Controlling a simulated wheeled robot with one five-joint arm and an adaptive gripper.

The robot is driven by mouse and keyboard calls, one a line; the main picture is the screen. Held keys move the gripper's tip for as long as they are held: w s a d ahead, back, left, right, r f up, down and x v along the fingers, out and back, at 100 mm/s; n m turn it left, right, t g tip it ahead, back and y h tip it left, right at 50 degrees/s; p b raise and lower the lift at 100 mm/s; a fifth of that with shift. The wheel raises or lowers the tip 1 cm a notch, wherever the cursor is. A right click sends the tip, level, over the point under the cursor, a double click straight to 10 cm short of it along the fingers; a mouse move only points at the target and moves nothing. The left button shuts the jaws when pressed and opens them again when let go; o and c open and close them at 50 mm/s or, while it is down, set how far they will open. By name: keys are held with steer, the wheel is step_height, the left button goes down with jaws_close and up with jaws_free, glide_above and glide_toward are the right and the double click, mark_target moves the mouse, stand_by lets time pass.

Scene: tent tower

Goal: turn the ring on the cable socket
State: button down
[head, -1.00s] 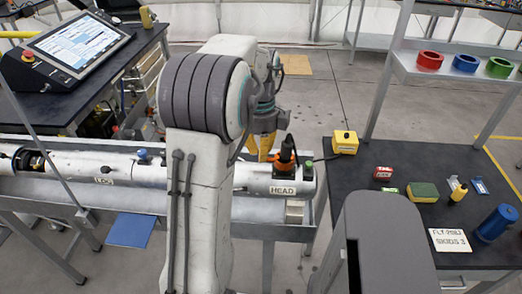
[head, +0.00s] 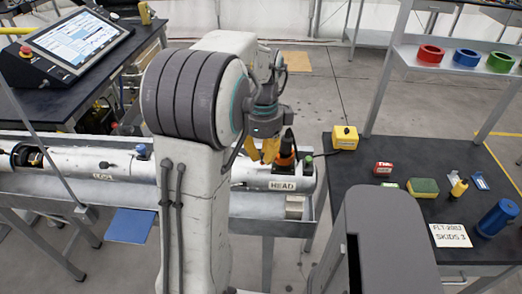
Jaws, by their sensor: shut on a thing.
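The cable socket stands upright on the white tube near its HEAD label, with a black upper part (head: 288,138) and an orange ring (head: 286,161) around its lower part. My gripper (head: 270,153) points down right at the socket's left side, its yellow-orange fingers low against the ring. It is shut on the ring, though the exact contact is small and partly hidden by the socket and my arm.
The white tube (head: 115,165) lies in a grey metal trough, partly hidden by my arm. A yellow box (head: 345,137) stands on the dark table to the right, with a sponge (head: 423,187) and a blue cylinder (head: 497,220). A small green-topped part (head: 307,162) sits close to the socket.

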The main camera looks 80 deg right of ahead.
mark_target(285, 164)
steer(key=n, duration=0.1)
steer(key=s+a+n, duration=0.1)
steer(key=n, duration=0.1)
steer(key=shift+s+a+f+n, duration=0.1)
steer(key=shift+s+a+n, duration=0.2)
steer(key=shift+n, duration=0.1)
steer(key=shift+s+a+n, duration=0.2)
steer(key=shift+s+n, duration=0.45)
steer(key=shift+n, duration=0.7)
steer(key=shift+s+a+n, duration=0.2)
steer(key=shift+s+n, duration=0.45)
steer(key=shift+n, duration=0.75)
steer(key=shift+s+a+n, duration=0.2)
steer(key=shift+s+n, duration=0.45)
steer(key=shift+n, duration=0.7)
steer(key=c, duration=1.3)
jaws_free()
steer(key=shift+o, duration=0.2)
steer(key=shift+s, duration=0.1)
steer(key=shift+d, duration=0.1)
